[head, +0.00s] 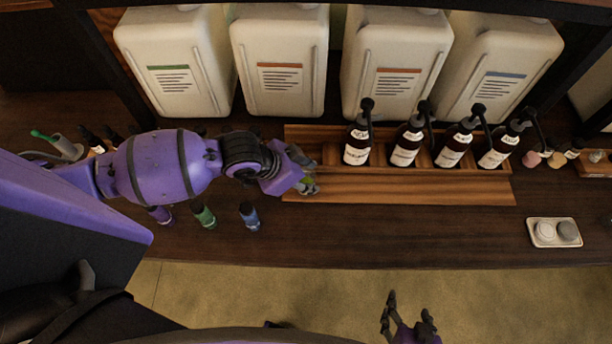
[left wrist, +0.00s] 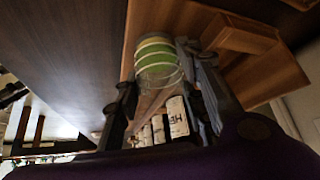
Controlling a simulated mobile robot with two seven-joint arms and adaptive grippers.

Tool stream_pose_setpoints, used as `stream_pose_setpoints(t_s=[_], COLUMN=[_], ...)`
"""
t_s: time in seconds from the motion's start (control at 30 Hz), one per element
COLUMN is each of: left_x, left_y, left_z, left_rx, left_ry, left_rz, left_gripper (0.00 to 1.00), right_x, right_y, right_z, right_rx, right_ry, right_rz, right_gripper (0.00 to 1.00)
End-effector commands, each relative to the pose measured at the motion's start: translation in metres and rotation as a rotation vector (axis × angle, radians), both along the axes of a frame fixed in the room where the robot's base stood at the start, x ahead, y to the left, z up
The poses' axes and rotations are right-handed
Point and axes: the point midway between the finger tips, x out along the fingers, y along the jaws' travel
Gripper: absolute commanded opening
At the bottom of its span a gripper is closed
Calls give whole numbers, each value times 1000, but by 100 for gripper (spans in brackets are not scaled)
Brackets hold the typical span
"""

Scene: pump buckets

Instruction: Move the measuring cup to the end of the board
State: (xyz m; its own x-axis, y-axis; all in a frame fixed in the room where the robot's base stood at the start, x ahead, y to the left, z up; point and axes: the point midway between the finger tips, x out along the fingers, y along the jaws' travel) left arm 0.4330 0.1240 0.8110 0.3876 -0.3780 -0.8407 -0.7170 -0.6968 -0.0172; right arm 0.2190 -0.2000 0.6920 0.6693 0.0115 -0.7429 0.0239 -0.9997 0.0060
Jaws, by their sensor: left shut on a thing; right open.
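The measuring cup (left wrist: 157,58) is a small clear cup with green and pale bands. My left gripper (head: 303,182) is shut on it, with a finger on each side of it in the left wrist view. In the head view the gripper mostly hides the cup, and only a bit of green (head: 308,186) shows. Cup and gripper are over the left end of the wooden board (head: 420,190). I cannot tell whether the cup touches the board. My right gripper (head: 408,318) is open and empty, in front of the table's front edge.
Several brown pump bottles (head: 405,145) stand in the wooden rack behind the board, with large white canisters (head: 400,60) behind them. Small bottles (head: 204,215) are left of the board. A white tray (head: 555,233) is at the right. The board's front strip is clear rightward.

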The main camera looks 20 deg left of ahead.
Motion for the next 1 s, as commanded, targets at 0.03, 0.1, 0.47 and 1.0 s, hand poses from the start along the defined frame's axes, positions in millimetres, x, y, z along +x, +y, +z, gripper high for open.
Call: stream_pose_setpoints(t_s=[0.03, 0.1, 0.47, 1.0], left_x=[1, 1, 0, -11], left_y=[0, 0, 0, 12], left_z=[2, 2, -2, 26], left_rx=[0, 0, 0, 3], left_ry=[-2, -2, -2, -3], left_rz=[0, 0, 0, -2], left_gripper=[4, 4, 56, 56], right_x=[0, 0, -1, 4], right_y=[-1, -2, -4, 2], right_z=[1, 1, 0, 3], right_rx=[-2, -4, -9, 5], right_ry=[-1, -1, 1, -7], right_rz=[1, 3, 9, -2], right_gripper=[60, 60, 60, 60])
